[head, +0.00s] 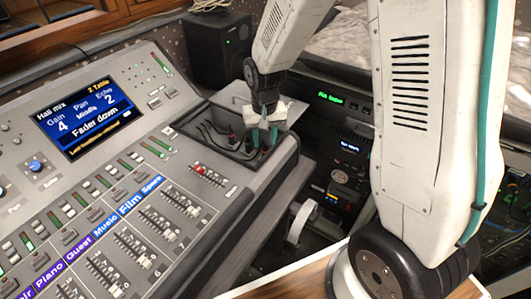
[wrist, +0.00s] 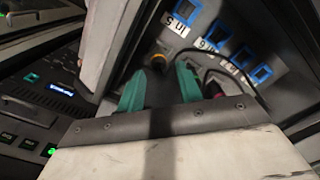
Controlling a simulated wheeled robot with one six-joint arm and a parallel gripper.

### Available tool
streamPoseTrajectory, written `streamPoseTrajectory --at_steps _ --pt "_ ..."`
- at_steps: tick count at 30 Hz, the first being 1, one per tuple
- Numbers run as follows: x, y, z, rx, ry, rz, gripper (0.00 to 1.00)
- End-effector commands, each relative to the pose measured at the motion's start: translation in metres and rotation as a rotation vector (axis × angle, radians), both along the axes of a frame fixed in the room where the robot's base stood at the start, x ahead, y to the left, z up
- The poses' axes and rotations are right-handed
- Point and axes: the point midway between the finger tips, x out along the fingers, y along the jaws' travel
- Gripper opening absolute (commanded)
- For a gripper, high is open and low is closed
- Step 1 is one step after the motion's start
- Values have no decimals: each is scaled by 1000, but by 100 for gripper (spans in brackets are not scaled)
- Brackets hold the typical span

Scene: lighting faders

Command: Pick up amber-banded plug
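My gripper (head: 264,137) points down into the recessed patch bay (head: 229,152) at the console's right end. Its two teal fingers are apart in the wrist view (wrist: 160,90), with nothing seen between their tips. A small plug with an amber band (wrist: 158,62) shows just beyond the fingertips, between them in the picture. It stands near the bay wall, and its lower part is dark and hard to make out. I cannot pick it out in the head view. A red or pink plug end (wrist: 214,89) is partly hidden beside the right finger.
Blue-framed sockets with white labels, one reading "In 5" (wrist: 181,19), line the bay. Dark cables (wrist: 215,58) loop beside the right finger. The mixing console's faders (head: 150,240) spread left. A speaker (head: 216,45) stands behind; rack gear (head: 342,178) is at right.

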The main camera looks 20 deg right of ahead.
Motion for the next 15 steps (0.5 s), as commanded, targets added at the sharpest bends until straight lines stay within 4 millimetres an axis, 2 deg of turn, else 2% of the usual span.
streamPoseTrajectory --at_steps 3,6,15 --pt "-1 -2 -21 -1 6 -1 35" --pt "-1 -2 -32 0 4 0 35" --pt "0 -2 -36 0 1 0 35"
